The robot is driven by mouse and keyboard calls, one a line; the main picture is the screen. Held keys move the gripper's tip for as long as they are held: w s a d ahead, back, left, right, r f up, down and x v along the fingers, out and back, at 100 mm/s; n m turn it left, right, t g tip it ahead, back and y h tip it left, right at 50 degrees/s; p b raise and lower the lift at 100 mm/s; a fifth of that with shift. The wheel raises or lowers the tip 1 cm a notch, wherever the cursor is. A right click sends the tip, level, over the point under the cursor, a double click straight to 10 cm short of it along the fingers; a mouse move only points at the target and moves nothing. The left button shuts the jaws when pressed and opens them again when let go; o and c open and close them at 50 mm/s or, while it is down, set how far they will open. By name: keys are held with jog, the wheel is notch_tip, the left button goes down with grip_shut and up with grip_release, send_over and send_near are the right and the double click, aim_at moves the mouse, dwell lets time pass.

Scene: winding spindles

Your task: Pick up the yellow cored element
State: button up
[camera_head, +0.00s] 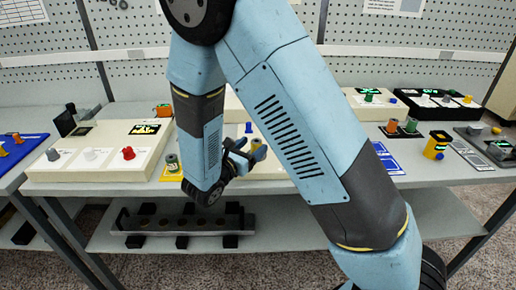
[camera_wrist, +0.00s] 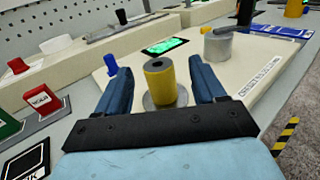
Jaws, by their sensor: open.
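The yellow cored element (camera_wrist: 160,84) is an upright yellow cylinder with a dark hole in its top. It stands on a round grey base on a cream panel (camera_wrist: 259,68). In the wrist view my gripper (camera_wrist: 160,66) is open, with one blue finger on each side of the element and a visible gap on both sides. In the head view the element (camera_head: 256,145) shows only as a small yellow patch beside my gripper (camera_head: 246,152), and my arm hides much of the panel.
A grey cylinder with a side arm (camera_wrist: 217,46) stands right of the element, and a blue peg (camera_wrist: 105,65) stands left. Another yellow part (camera_head: 436,146) is on the bench at right. A cream panel with grey, white and red knobs (camera_head: 95,152) lies at left.

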aim_at(260, 140)
jog(key=shift+x, duration=2.65)
jog(key=shift+f, duration=0.1)
jog(key=c, duration=1.1)
jog(key=shift+c, duration=0.2)
